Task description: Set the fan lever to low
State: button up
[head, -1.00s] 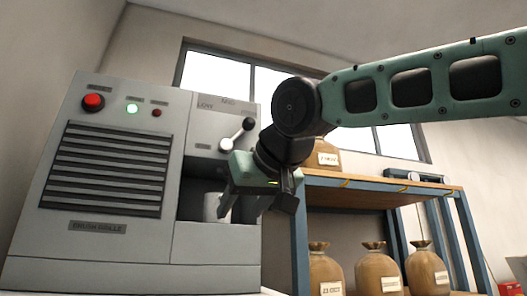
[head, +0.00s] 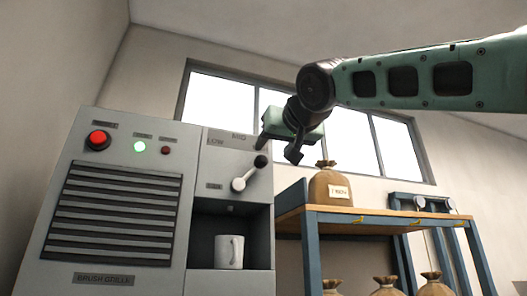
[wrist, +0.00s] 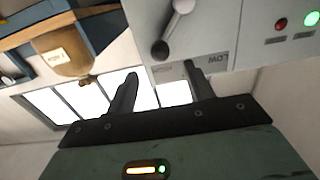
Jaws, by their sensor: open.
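The fan lever (head: 250,173) is a pale arm with a black knob on the front of the grey machine (head: 63,235). It points up and to the right, away from the LOW label (head: 216,142) at the upper left of its dial. The MID label (head: 239,136) is beside that. My gripper (head: 279,148) is open and empty, above and right of the knob, apart from it. In the wrist view the picture is turned over; the lever (wrist: 172,32) and LOW label (wrist: 217,59) show beyond the open fingers (wrist: 158,82).
A white mug (head: 229,252) stands in the machine's recess below the lever. A red button (head: 98,140) and green lamp (head: 139,146) are at its upper left. A workbench (head: 330,214) with a tied sack (head: 329,187) stands to the right. Windows are behind.

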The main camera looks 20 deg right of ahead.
aim_at(263, 159)
jog(key=w+p, duration=0.2)
jog(key=w, duration=0.6)
jog(key=shift+w+p, duration=0.2)
jog(key=shift+p, duration=0.15)
grip_shut()
